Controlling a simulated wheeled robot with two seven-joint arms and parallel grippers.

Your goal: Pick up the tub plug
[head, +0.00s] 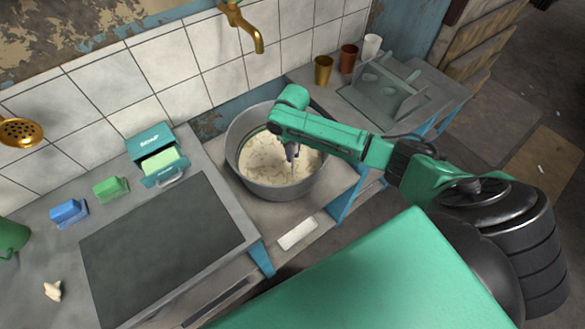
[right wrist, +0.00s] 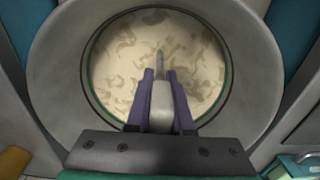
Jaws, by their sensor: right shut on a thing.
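A round grey metal tub (head: 248,183) holds a cream, curdled-looking liquid (head: 262,165). My right arm reaches over the tub from the right, and its gripper (head: 292,158) points down inside the rim. In the right wrist view the purple fingers of my right gripper (right wrist: 161,76) are shut on a pale, slender upright piece (right wrist: 161,108) with a thin grey tip, which looks like the tub plug. Its lower end is hard to make out against the liquid. The tub wall (right wrist: 55,75) surrounds the fingers on all sides. My left gripper is not in view.
A brass tap (head: 250,30) hangs on the tiled wall behind the tub. Left are a soap box (head: 150,142), green (head: 111,188) and blue (head: 69,211) blocks and a dark counter panel (head: 160,245). Cups (head: 348,58) and a grey rack (head: 385,90) stand at the back right.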

